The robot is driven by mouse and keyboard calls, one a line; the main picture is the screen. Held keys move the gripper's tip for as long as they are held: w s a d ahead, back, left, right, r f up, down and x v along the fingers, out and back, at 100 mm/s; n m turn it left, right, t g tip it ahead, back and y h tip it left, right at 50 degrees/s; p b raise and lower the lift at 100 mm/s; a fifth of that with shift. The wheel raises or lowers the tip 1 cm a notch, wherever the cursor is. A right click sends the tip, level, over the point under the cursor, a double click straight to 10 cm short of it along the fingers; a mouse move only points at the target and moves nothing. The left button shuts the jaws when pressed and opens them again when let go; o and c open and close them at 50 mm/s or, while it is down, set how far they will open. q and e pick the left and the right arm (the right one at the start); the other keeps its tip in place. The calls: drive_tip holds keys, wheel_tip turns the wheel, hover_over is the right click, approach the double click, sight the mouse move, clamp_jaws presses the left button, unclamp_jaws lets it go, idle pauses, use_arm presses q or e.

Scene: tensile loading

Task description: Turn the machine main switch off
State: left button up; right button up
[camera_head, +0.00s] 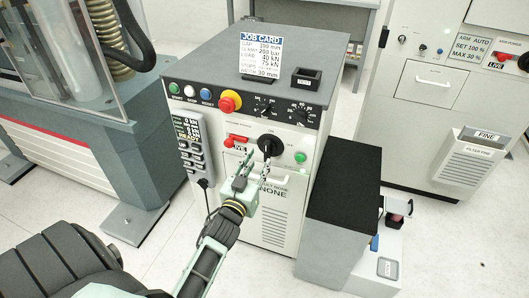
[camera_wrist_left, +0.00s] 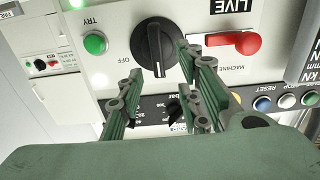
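The machine's grey front panel carries a black rotary knob (camera_head: 270,145) and, to its left, a red lever (camera_head: 237,138) beside a LIVE label. In the left wrist view, which is upside down, the knob (camera_wrist_left: 157,47) has its grip bar roughly vertical, with OFF printed beside it. The red lever (camera_wrist_left: 234,42) lies sideways there, near the word MACHINE. My left gripper (camera_head: 256,166) is open and empty, just in front of and below the knob. In the wrist view its fingers (camera_wrist_left: 160,68) flank the knob's near end; contact cannot be told. My right gripper is not in view.
A green TRY button (camera_head: 300,157) sits right of the knob. A red-and-yellow emergency stop (camera_head: 230,101) and small dials (camera_head: 265,107) are above. A black-topped block (camera_head: 343,185) stands right of the machine. Another cabinet (camera_head: 430,80) has its own red lever.

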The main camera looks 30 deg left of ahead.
sight(266, 151)
use_arm(q)
drive_tip(key=x, duration=0.6)
drive_tip(key=shift+w+d, duration=0.1)
drive_tip(key=shift+d, duration=0.05)
drive_tip(key=shift+c, duration=0.5)
clamp_jaws()
